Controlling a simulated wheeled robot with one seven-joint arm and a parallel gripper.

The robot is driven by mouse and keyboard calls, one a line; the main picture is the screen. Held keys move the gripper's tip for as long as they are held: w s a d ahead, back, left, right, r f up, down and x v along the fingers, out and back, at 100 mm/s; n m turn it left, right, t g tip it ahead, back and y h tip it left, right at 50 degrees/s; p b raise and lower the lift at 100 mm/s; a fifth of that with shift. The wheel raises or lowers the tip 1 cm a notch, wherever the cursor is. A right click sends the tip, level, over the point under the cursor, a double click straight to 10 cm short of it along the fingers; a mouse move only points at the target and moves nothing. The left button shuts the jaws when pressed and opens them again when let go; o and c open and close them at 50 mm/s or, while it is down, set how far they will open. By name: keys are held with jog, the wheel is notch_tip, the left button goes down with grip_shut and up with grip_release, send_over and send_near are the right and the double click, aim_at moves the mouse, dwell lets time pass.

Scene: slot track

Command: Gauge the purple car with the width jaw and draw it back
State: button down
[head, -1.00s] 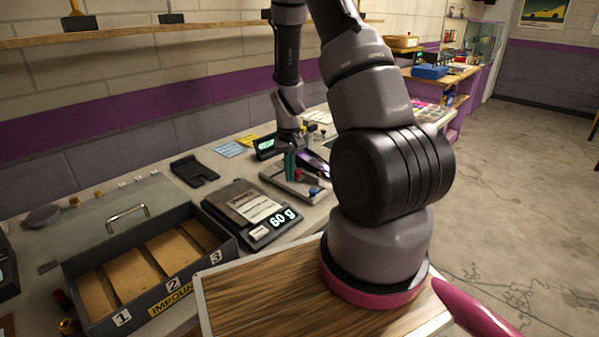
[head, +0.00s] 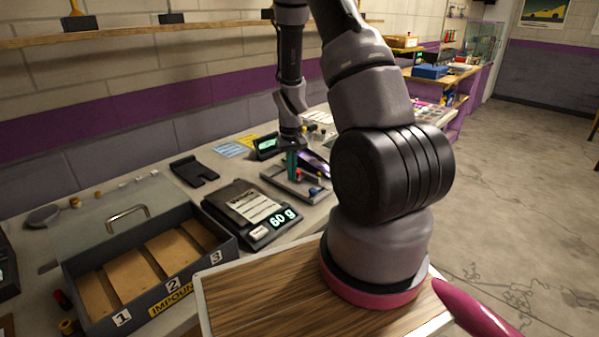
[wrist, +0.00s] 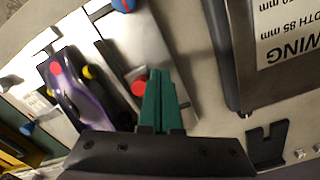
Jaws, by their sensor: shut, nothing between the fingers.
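The purple car (wrist: 85,98) lies on the left side of the gauge in the wrist view, with red and yellow round parts on it. In the head view the car (head: 314,162) is partly hidden behind my gripper. The gauge (head: 283,183) is a light metal plate with a grey jaw bar (wrist: 118,68), a red knob (wrist: 138,87) and a blue knob (wrist: 123,4). My gripper (wrist: 158,75) has green fingers, shut and empty, just right of the red knob. I cannot tell whether they touch it.
A scale (head: 249,211) reading 60 g stands left of the gauge in the head view. An impound tray (head: 150,262) with numbered slots is at the front left. A dark notched holder (head: 193,170) lies behind the scale. A wooden shelf (head: 140,30) runs along the wall.

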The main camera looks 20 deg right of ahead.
jog(key=shift+w+d, duration=0.3)
jog(key=shift+d, duration=0.4)
jog(key=shift+w+d, duration=0.3)
jog(key=shift+d, duration=0.4)
dwell(0.6)
jog(key=shift+s+a, duration=0.15)
jog(key=shift+a, duration=0.25)
dwell(0.9)
jog(key=shift+r, duration=4)
jog(key=shift+r, duration=0.35)
notch_tip(320, 180, up, 11)
jog(key=t, duration=0.2)
send_over(298, 170)
jog(key=s+a, duration=0.2)
jog(key=a, duration=0.2)
jog(key=s+a+r+m+t+y, duration=0.1)
jog(key=s+a+r+t, duration=0.15)
jog(key=s+r, duration=0.45)
jog(key=s+a+r+m+t+y, duration=0.1)
jog(key=s+a+r, duration=0.4)
jog(key=s+r, duration=0.7)
jog(key=shift+s+r+m+t, duration=0.15)
jog(key=shift+r+m+t, duration=0.15)
jog(key=shift+t, duration=0.55)
